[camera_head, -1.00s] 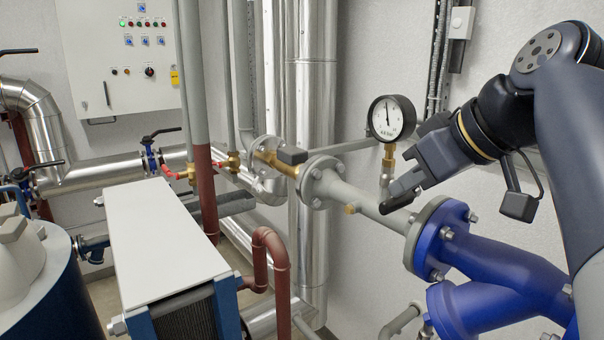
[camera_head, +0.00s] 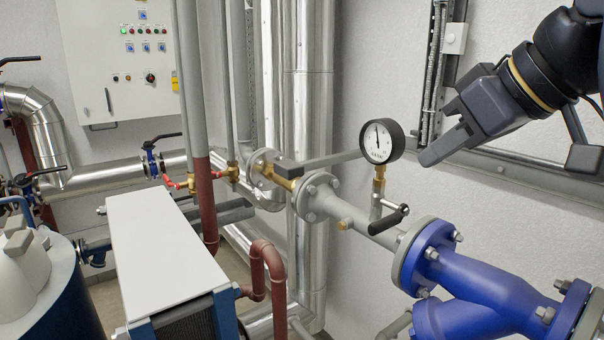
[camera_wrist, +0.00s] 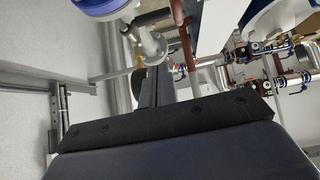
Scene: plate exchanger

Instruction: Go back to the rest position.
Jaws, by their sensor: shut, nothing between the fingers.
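My gripper (camera_head: 432,158) is at the upper right of the head view, pointing down and left. Its fingers are closed together and hold nothing. It is in front of the wall, right of the pressure gauge (camera_head: 382,141) and above the small black-handled lever (camera_head: 390,219) under it, apart from both in the picture. In the wrist view the closed fingers (camera_wrist: 157,88) show at the middle, beyond the dark gripper body. No rest position is marked in these views.
A blue flanged pipe fitting (camera_head: 480,275) stands below my gripper. A grey pipe (camera_head: 345,213) runs left from it. A wall rail (camera_head: 535,170) passes behind my gripper. A white-topped plate exchanger (camera_head: 165,250) stands at lower left.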

